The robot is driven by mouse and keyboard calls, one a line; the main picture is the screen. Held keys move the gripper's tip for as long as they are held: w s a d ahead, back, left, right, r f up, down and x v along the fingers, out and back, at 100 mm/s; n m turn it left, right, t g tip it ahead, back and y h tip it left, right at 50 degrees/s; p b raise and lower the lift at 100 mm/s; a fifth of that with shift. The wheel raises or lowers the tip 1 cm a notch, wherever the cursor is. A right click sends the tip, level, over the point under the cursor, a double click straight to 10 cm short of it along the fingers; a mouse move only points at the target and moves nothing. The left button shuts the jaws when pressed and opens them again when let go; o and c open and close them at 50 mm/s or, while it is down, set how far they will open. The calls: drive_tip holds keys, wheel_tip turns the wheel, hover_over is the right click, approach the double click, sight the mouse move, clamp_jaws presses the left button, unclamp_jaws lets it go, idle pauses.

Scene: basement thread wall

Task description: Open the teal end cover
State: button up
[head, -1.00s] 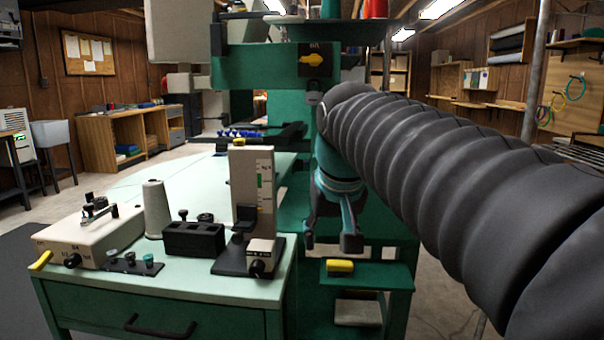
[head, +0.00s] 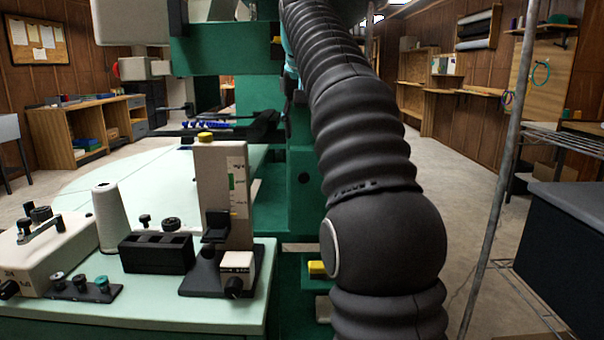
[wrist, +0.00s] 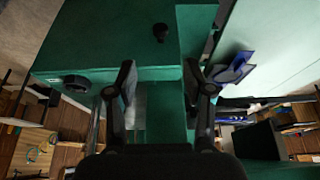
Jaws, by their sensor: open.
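A teal machine stands behind the workbench in the head view, with a tall column (head: 303,190) partly hidden by my arm. In the wrist view a broad teal face (wrist: 105,38) with a small black knob (wrist: 160,32) lies beyond my fingers. I cannot tell for certain where the end cover's edges are. My gripper (wrist: 158,78) is open, its two dark fingers apart with nothing between them. The knob is beyond the gap, apart from the fingertips. In the head view my gripper is hidden behind my arm at the top.
The pale green bench (head: 150,295) holds a thread cone (head: 109,220), a black block (head: 157,253) and an upright gauge (head: 222,200). A metal pole (head: 512,160) and a dark cabinet (head: 560,235) stand right. Open floor lies between my arm and the pole.

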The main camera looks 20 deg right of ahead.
sight(304, 174)
drive_tip(key=b+x, duration=0.4)
drive_tip(key=x, duration=0.8)
drive_tip(key=shift+w+f, duration=0.1)
drive_tip(key=shift+f, duration=0.2)
clamp_jaws()
